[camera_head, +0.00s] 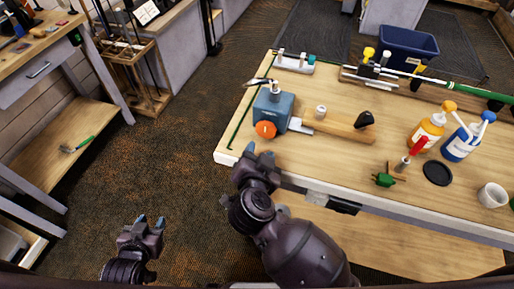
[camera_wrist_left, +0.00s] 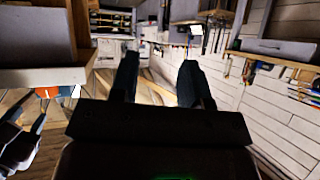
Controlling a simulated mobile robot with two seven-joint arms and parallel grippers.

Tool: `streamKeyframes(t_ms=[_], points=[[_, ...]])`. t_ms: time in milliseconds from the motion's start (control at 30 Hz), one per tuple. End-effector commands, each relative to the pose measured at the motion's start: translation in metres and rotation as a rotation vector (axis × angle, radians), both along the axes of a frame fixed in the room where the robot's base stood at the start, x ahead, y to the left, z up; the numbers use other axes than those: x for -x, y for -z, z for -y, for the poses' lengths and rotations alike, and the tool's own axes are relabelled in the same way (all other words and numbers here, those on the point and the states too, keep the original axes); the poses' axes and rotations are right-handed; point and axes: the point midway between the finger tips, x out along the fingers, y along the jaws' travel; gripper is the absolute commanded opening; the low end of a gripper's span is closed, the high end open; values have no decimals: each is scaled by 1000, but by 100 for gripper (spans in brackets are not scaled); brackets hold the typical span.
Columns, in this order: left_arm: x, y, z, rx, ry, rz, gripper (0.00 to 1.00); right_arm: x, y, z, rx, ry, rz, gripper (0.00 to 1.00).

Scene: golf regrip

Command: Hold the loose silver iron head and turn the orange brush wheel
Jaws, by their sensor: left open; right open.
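The orange brush wheel (camera_head: 265,129) is on the front of a blue-grey box (camera_head: 284,112) near the table's left end. It seems to show as an orange patch in the left wrist view (camera_wrist_left: 47,91). A silver iron head (camera_head: 257,82) shows at the box's back left; whether it touches the box I cannot tell. My right gripper (camera_head: 260,151) is open and empty at the table's front left edge, just below the wheel in the picture. My left gripper (camera_head: 150,220) is open and empty over the floor, left of the table. Its fingers also show in the left wrist view (camera_wrist_left: 158,82).
A green-gripped club (camera_head: 440,82) lies behind. A shelf bench (camera_head: 60,135) stands at left.

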Motion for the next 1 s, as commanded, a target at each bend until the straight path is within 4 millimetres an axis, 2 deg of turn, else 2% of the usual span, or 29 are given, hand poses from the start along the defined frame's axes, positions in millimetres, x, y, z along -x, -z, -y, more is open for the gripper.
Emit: streamKeyframes(t_ms=[133,233,367,467,567,700,900,1000], points=[[6,4,2,7,-4,-13,49,1,1,4,77,-1,-15,43],[-5,-3,4,6,4,10,49,1,1,4,87,-6,-15,43],[-37,-21,8,-1,28,70,49,1,1,3,86,-6,-13,43],[-70,-44,15,-10,63,138,49,0,1,4,85,-5,-12,43],[-104,-72,26,-30,106,213,49,0,1,4,85,-5,-12,43],[-147,-120,39,-135,170,342,49,0,0,3,85,-6,-12,43],[-192,-201,63,-371,261,594,49,0,0,3,84,-6,-12,43],[-205,-243,79,-520,308,738,49,0,0,3,84,-5,-11,43]])
